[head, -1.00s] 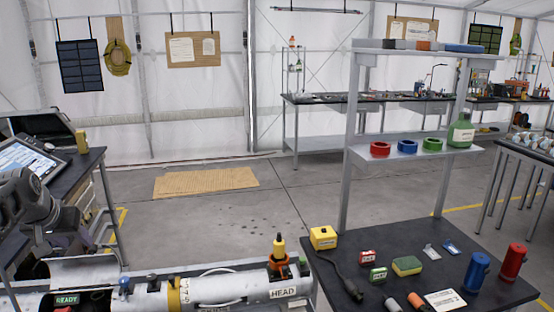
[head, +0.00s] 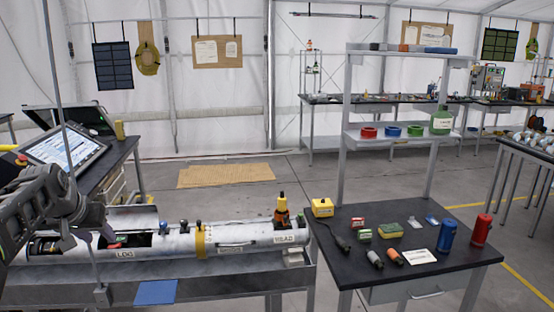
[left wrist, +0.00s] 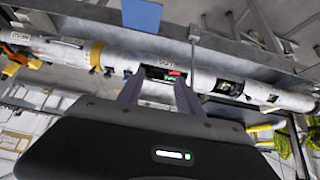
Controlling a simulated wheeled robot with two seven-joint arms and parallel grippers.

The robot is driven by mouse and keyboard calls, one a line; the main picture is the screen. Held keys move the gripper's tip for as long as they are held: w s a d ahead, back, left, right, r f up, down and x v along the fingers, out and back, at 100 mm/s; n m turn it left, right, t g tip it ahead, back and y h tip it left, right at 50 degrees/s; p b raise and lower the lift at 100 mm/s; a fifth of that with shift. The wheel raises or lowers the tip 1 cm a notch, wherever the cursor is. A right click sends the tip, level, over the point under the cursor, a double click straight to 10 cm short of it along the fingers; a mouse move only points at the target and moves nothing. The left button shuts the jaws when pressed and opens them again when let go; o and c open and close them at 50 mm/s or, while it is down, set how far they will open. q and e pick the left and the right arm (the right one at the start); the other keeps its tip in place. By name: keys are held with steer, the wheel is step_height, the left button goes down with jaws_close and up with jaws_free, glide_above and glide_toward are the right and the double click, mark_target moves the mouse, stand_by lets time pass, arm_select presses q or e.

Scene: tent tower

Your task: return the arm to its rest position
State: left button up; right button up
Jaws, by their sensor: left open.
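My left arm comes in at the left edge of the head view. Its gripper (head: 78,238) hangs over the left part of the long white cylinder (head: 215,237), seen small and dark. In the left wrist view the two fingers of my left gripper (left wrist: 159,93) are apart, with nothing held between them. Behind the fingers, the white cylinder (left wrist: 125,62) runs across the picture with an open bay showing red and green parts. I cannot tell whether the fingertips touch it. My right gripper is in neither view.
The cylinder lies on a grey bench with a blue pad (head: 155,292) at its front. A black table (head: 330,262) at right holds several small items, with a shelf behind. Open floor lies beyond.

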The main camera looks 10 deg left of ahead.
arm_select(q)
steer(key=w+d+f+t, duration=0.2)
steer(key=w+d+f, duration=0.45)
steer(key=f, duration=0.35)
steer(key=s+d+f+g+h, duration=0.1)
steer(key=d+f, duration=0.6)
steer(key=f, duration=0.3)
steer(key=s+d+f+h, duration=0.1)
steer(key=d+f, duration=0.7)
steer(key=f, duration=0.2)
steer(key=s+d+f+g+h, duration=0.2)
steer(key=s+d+f, duration=0.9)
steer(key=d+f, duration=0.15)
steer(key=s+d+f+g, duration=0.1)
steer(key=s+d+f, duration=0.1)
steer(key=s+d, duration=0.2)
steer(key=s+d+f+m+g+h, duration=0.1)
steer(key=s+d+f+g, duration=0.1)
steer(key=s, duration=0.8)
steer(key=s+d+f+m+g+h, duration=0.1)
steer(key=s+d+f+g, duration=0.1)
steer(key=s+d, duration=0.5)
steer(key=shift+s+f, duration=0.3)
steer(key=shift+f, duration=0.35)
steer(key=shift+c, duration=0.6)
